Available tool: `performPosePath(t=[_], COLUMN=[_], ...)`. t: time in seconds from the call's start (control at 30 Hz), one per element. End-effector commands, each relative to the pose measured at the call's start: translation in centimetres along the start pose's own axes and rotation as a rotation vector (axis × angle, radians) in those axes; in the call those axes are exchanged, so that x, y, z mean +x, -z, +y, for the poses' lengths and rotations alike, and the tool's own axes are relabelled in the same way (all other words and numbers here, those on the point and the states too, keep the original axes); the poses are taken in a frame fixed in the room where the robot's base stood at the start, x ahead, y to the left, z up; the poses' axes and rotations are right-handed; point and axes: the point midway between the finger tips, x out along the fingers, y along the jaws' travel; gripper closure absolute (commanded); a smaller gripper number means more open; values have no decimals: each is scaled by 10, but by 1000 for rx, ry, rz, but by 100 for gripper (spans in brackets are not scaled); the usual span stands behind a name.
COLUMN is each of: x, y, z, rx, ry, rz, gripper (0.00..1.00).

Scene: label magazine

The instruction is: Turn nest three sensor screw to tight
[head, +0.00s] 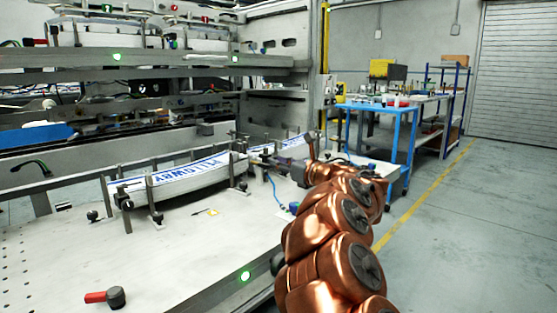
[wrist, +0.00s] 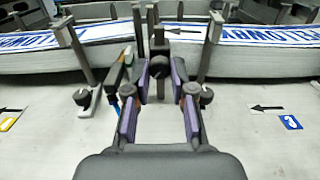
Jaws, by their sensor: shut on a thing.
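In the wrist view my gripper (wrist: 159,78) reaches forward with its two purple-padded fingers shut on a small dark screw knob (wrist: 158,66). The knob sits on an upright post in front of a label stack (wrist: 255,60); its marking is too small to read, and the fingers partly cover it. In the head view my copper-coloured arm reaches to the far end of the white table, and the gripper (head: 272,160) is small there beside the label stacks. The knob cannot be made out in that view.
Label stacks with blue lettering (head: 185,180) stand between metal posts on the table (head: 60,250). Black knobs flank the gripper, one on the left (wrist: 82,97) and one on the right (wrist: 206,95). A red-handled lever (head: 106,297) lies at the near edge. A blue cart (head: 378,107) stands beyond.

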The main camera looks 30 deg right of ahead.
Motion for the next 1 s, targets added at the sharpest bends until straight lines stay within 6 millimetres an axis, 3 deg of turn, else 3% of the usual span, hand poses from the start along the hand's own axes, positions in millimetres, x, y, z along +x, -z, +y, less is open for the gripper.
performPosePath(t=[1.0], x=[1], y=[-6], z=[2], rx=[961], ry=[0], rz=[2], gripper=[100])
